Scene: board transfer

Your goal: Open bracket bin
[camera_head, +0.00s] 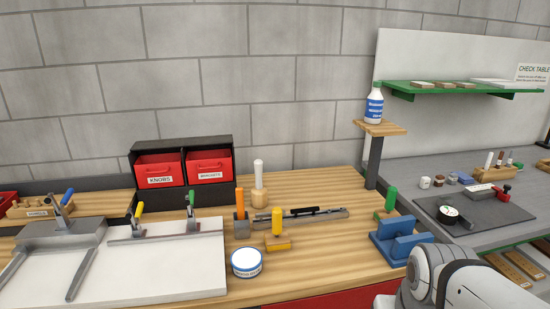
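The bracket bin (209,163) is a red bin with a white label that seems to read "BRACKETS". It sits in the right bay of a black two-bay housing (183,143) at the back of the wooden bench. Its front is about level with the housing, and it looks pushed in. A matching red bin (159,168) labelled "KNOBS" sits in the left bay. The contents of both bins are hidden. My gripper is out of view. Only a white link of my arm shows at the bottom right, far from the bins.
In front of the bins are toggle clamps on a white board (150,270). A white-topped peg (258,180), orange and yellow handles, a round tub (246,262) and a blue fixture (400,240) stand on the bench (325,262). A bottle (374,105) stands on a raised platform.

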